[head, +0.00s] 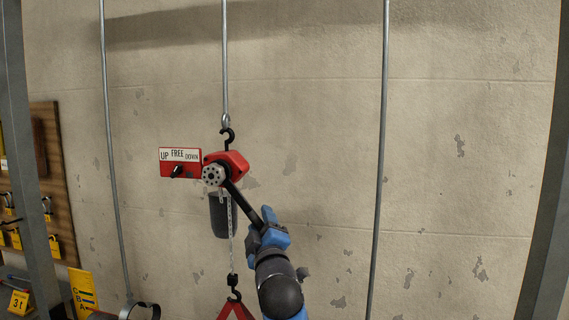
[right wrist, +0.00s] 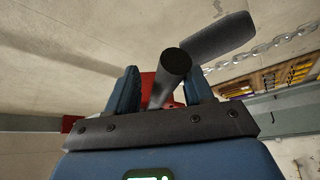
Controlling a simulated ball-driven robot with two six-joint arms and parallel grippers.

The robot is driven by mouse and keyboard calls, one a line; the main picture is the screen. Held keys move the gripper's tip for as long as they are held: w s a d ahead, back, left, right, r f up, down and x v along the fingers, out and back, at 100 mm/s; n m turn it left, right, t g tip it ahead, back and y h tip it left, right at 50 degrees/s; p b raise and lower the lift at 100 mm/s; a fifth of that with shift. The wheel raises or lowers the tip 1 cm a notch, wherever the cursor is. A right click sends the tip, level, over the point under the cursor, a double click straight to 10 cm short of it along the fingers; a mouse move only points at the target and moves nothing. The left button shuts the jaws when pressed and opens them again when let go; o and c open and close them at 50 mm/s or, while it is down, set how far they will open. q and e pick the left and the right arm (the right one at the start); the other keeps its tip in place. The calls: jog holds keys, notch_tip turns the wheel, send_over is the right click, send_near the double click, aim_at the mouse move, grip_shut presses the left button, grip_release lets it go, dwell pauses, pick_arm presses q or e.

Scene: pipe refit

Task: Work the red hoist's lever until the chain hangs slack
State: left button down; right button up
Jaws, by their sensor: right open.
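The red hoist (head: 234,160) hangs by its top hook on a rod in front of the wall. Its black lever (head: 242,203) slants down to the right. My right gripper (head: 268,227) is at the lever's lower end. In the right wrist view the lever's end (right wrist: 174,68) stands between the two open fingers (right wrist: 162,92); I cannot tell whether they touch it. The chain (head: 230,225) runs straight down to a lower hook (head: 234,287) on a red triangular piece (head: 235,311). A red plate (head: 180,162) reads UP, FREE, DOWN; its black knob's exact setting is unclear.
A black chain container (head: 223,216) hangs under the hoist. Thin rods hang left (head: 110,150) and right (head: 381,150). A wooden board (head: 50,165) with yellow-tagged items is at the left, beside a grey post (head: 26,150). The wall area right of the hoist is clear.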

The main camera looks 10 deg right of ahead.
jog(key=r+p, duration=0.1)
jog(key=d+r+p, duration=0.1)
jog(key=shift+s+d+n+p, duration=0.25)
jog(key=shift+d+n+p, duration=0.05)
jog(key=shift+n+p, duration=0.1)
jog(key=shift+s+d+p, duration=0.1)
jog(key=shift+d+p, duration=0.1)
jog(key=shift+p, duration=0.1)
jog(key=shift+y, duration=0.3)
jog(key=r+p, duration=0.1)
jog(key=p, duration=0.1)
jog(key=d+r+n+g+p, duration=0.1)
jog(key=p, duration=0.1)
jog(key=d+r+n+p, duration=0.1)
jog(key=p, duration=0.1)
jog(key=shift+s+r, duration=0.2)
jog(key=shift+s, duration=0.1)
